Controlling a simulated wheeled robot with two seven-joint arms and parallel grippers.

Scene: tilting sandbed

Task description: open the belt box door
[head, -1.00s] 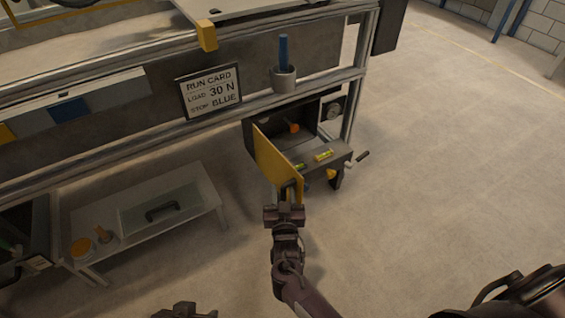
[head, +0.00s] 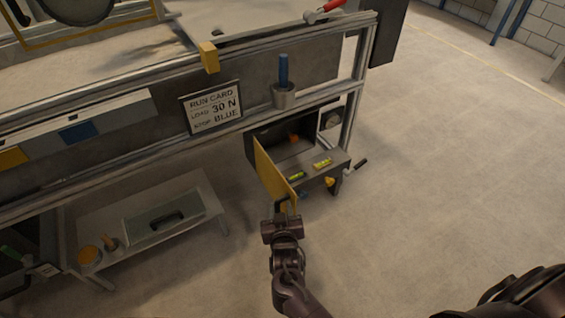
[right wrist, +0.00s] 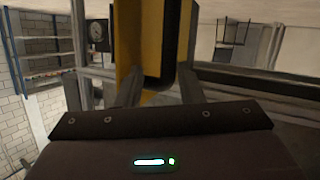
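The belt box (head: 292,150) is a dark box under the right end of the bench. Its yellow door (head: 272,172) stands open, swung out toward me, and the inside of the box shows. My right gripper (head: 284,207) is at the door's near, free edge. In the right wrist view its fingers (right wrist: 161,80) lie on both sides of the dark door handle (right wrist: 161,72), close against it, with the yellow door (right wrist: 128,35) beyond. My left gripper is not in view.
Two small levels, one green (head: 296,175) and one yellow (head: 322,163), lie on the box's front ledge. A crank (head: 355,166) sticks out at right. A low table (head: 205,232) stands at left. The run card (head: 213,107) hangs above.

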